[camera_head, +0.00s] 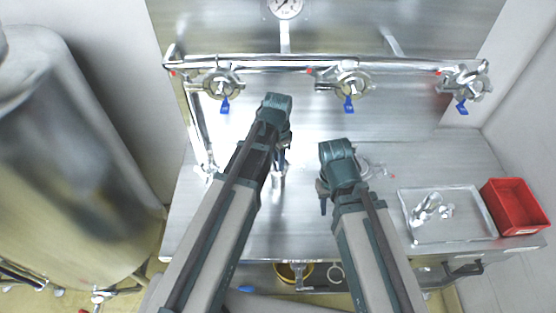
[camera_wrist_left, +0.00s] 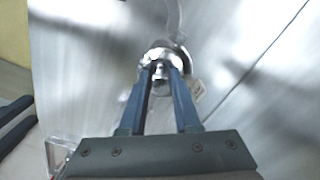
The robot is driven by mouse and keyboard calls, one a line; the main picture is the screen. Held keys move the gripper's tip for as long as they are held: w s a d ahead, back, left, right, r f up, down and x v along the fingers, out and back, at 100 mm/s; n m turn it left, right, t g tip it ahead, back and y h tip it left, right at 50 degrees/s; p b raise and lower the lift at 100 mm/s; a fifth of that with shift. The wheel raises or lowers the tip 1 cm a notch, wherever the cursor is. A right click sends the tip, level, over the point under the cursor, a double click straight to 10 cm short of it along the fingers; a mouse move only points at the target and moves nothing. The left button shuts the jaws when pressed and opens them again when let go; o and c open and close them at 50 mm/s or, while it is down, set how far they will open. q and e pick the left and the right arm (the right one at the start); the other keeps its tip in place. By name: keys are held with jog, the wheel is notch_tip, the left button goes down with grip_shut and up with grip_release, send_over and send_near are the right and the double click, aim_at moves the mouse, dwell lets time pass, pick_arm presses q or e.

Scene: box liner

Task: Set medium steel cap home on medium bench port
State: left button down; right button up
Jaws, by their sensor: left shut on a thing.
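My left gripper (camera_head: 281,164) is low over the middle of the steel bench. In the left wrist view its two blue fingers (camera_wrist_left: 162,72) are shut on a shiny round steel piece, apparently the medium steel cap (camera_wrist_left: 160,56). A chrome fitting (camera_head: 277,181) shows just below the left gripper in the head view; I cannot tell whether it is the cap or the bench port. The fingers hide how cap and port meet. My right gripper (camera_head: 324,204) hangs over the bench to the right, its jaw opening unclear.
A tray (camera_head: 465,231) with chrome fittings (camera_head: 431,208) and a red bin (camera_head: 515,207) stand at the right. A pipe with several blue-handled valves (camera_head: 349,104) runs along the back. Chrome parts (camera_head: 365,168) lie behind the right gripper. A large steel tank (camera_head: 70,170) stands left.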

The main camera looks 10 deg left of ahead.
pick_arm(q)
jog(key=shift+f, duration=0.25)
dwell(0.5)
jog(key=c, duration=0.5)
grip_release()
jog(key=shift+c, duration=0.2)
jog(key=shift+r, duration=0.1)
notch_tip(320, 180, up, 14)
jog(key=p, duration=1.3)
jog(key=shift+f, duration=0.2)
jog(key=s+d+f+n+b, duration=0.2)
jog(key=s+f+n+b, duration=0.1)
jog(key=s+f+b, duration=0.3)
jog(key=s+d+f+n+y+b, duration=0.1)
jog(key=s+d+f+n+b, duration=0.1)
jog(key=s+f+b, duration=0.5)
jog(key=shift+s+d+n, duration=0.4)
jog(key=shift+d, duration=0.4)
